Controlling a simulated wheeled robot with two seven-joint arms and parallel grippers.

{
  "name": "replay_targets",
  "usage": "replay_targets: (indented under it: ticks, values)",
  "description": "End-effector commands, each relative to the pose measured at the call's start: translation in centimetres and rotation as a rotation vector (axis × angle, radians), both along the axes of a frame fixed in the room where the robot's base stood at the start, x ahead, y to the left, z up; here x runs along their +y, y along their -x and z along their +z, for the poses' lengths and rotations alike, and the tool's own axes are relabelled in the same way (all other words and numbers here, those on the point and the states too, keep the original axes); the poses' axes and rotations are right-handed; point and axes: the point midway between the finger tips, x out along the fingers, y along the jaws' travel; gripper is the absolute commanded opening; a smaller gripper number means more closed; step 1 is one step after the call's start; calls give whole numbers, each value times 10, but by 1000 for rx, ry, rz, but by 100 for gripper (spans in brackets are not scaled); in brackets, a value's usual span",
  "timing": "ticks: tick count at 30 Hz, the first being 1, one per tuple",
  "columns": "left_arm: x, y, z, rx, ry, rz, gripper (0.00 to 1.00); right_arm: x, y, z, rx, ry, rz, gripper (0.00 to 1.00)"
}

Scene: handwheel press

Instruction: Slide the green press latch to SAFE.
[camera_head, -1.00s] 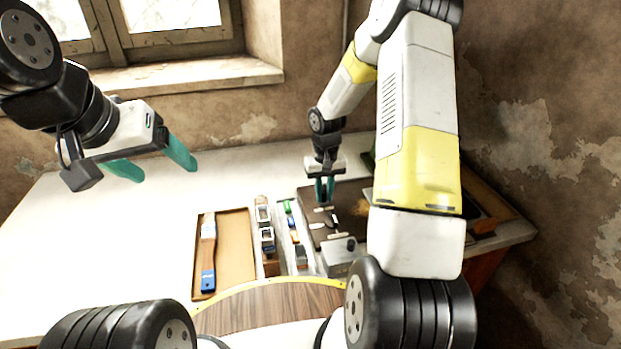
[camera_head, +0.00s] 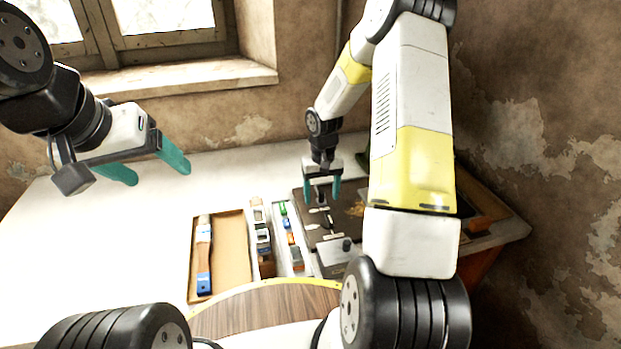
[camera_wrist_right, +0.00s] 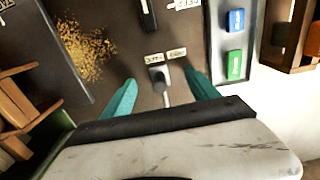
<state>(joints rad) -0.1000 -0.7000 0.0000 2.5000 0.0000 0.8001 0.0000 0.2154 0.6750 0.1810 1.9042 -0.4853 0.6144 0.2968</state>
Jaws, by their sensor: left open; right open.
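My right gripper (camera_head: 322,190) is open over the far part of the dark press board (camera_head: 347,204). In the right wrist view my right gripper (camera_wrist_right: 160,92) has its teal fingers spread on either side of a small grey-and-black knob (camera_wrist_right: 158,78) with a pale stem. Two small labels (camera_wrist_right: 177,53) lie beside the knob; I cannot read them surely. No green colour shows on this knob, so I cannot tell whether it is the latch. My left gripper (camera_head: 145,174) is open and empty, above the white table at the left.
A narrow tray holds a green block (camera_wrist_right: 234,65) and a blue block (camera_wrist_right: 235,20). A wooden tray (camera_head: 234,262) with a brush (camera_head: 204,255) lies left. Yellow-brown crumbs (camera_wrist_right: 83,50) lie on the board. A dark post (camera_wrist_right: 148,15) stands near the labels. The left table is clear.

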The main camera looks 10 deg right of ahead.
Motion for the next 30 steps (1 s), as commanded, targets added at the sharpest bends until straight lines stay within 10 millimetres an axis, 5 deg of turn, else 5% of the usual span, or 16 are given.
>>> replay_targets:
  ticks: [5,19,30]
  values:
    - [0,0,0,0,0,0,73,0,-1,7,-2,1,0,69]
    - [0,0,0,0,0,0,73,0,-1,72,-3,0,-1,69]
    - [0,0,0,0,0,0,73,0,0,80,0,0,1,69]
